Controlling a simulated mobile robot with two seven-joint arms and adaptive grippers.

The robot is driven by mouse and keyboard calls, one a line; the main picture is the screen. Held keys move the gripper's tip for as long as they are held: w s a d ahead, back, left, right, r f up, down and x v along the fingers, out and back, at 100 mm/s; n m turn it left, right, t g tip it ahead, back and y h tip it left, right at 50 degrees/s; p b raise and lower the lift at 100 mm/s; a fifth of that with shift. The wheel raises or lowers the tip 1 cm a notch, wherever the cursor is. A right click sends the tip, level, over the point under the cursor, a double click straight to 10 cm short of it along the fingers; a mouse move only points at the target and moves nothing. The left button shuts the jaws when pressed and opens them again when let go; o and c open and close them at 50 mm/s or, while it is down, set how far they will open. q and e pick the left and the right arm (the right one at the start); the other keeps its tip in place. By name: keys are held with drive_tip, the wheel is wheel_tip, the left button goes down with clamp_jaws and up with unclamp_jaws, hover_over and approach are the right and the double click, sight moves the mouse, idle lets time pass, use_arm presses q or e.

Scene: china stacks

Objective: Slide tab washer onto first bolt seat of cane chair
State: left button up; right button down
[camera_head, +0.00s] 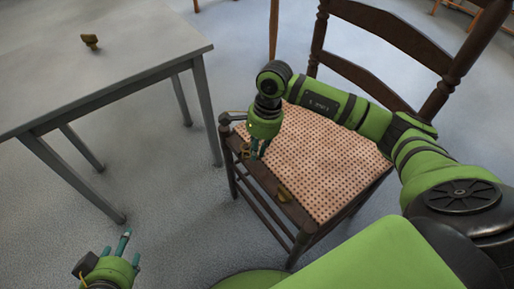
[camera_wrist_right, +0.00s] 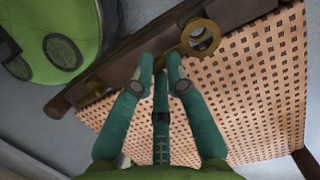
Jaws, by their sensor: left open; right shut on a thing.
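The cane chair (camera_head: 325,155) has dark wood and a woven, checkered seat. My right gripper (camera_head: 256,152) is over the seat's front left corner, its fingers pointing down. It is shut on the tab washer (camera_wrist_right: 204,38), a brass ring with a tab between the fingertips. The ring is over or against the front rail; I cannot tell if it touches. A brass piece (camera_head: 284,195) sits farther along the rail, also in the wrist view (camera_wrist_right: 97,91). No bolt seat is clearly made out under the ring. My left gripper (camera_head: 123,250) is open and empty, low at the left.
A grey table (camera_head: 120,60) stands at the left with a small brown object (camera_head: 90,40) on it. Wooden legs of other furniture (camera_head: 273,30) show at the back. The floor between table and chair is clear.

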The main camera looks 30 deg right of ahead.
drive_tip(key=shift+d+b+x, duration=0.15)
drive_tip(key=shift+b+x, duration=0.65)
drive_tip(key=shift+d+b+x, duration=0.2)
drive_tip(key=shift+b+x, duration=0.55)
drive_tip(key=shift+b, duration=0.05)
drive_tip(key=c, duration=1.2)
unclamp_jaws()
drive_tip(key=shift+w, duration=0.1)
drive_tip(key=shift+o, duration=0.2)
drive_tip(key=v, duration=1.2)
drive_tip(key=shift+a, duration=0.2)
